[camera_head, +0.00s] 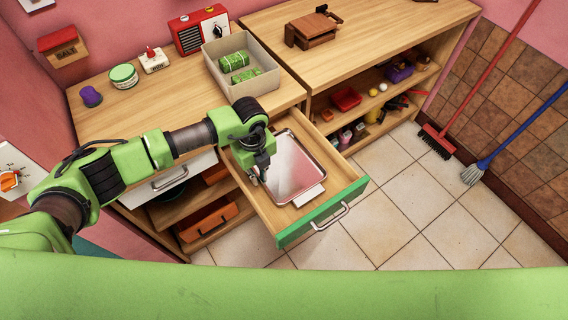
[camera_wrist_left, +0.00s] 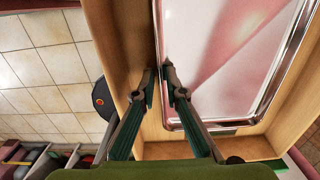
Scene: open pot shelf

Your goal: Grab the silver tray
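The silver tray (camera_head: 291,165) lies in the pulled-out wooden drawer, a shiny rectangle with a raised rim. It fills much of the left wrist view (camera_wrist_left: 225,60). My left gripper (camera_head: 262,176) points down at the tray's left long rim. In the left wrist view its fingers (camera_wrist_left: 159,80) are close together with a narrow gap. One finger is on the drawer side of the rim and the other is over the tray's inside. I see no clear grip on the rim. My right gripper is not in view.
The drawer (camera_head: 340,208) has a green front and a metal handle. A grey bin (camera_head: 266,82) with green packets stands on the counter above. A red broom (camera_head: 437,141) and blue mop (camera_head: 472,174) lean at right. The tiled floor (camera_head: 400,215) before the drawer is clear.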

